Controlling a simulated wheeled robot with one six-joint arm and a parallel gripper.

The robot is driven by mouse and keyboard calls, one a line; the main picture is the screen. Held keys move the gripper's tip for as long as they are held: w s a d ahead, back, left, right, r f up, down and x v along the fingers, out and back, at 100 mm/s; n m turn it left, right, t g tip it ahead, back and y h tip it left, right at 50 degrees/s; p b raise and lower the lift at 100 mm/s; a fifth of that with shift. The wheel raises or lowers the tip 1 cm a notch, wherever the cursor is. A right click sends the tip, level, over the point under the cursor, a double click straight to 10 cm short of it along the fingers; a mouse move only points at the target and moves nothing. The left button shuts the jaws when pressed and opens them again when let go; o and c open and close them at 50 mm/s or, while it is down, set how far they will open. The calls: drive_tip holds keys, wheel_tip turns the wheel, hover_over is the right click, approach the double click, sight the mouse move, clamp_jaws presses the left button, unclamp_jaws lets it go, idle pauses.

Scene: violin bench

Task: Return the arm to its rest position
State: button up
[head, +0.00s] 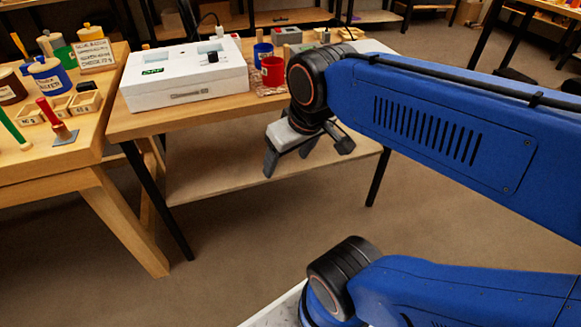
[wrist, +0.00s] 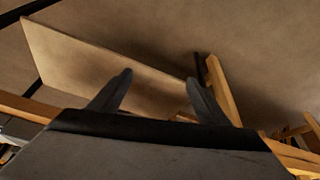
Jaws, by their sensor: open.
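My gripper (head: 290,152) hangs in the air in front of the middle table in the head view, with its fingers pointing down. In the wrist view my gripper (wrist: 157,92) shows two dark fingers spread well apart, with nothing between them. My blue arm reaches in from the right of the head view, bent, with its wrist close to the table's front edge. Nothing is held.
The middle table (head: 130,122) carries a white box (head: 186,78), a red mug (head: 272,71) and a blue mug (head: 262,53). Its lower shelf (head: 235,172) lies beyond my gripper. A left bench (head: 60,160) holds jars and tools. Open floor (head: 240,230) lies in front.

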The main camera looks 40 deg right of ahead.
drive_tip(key=shift+s+a+f, duration=0.15)
drive_tip(key=shift+s+f, duration=0.55)
drive_tip(key=shift+f, duration=0.25)
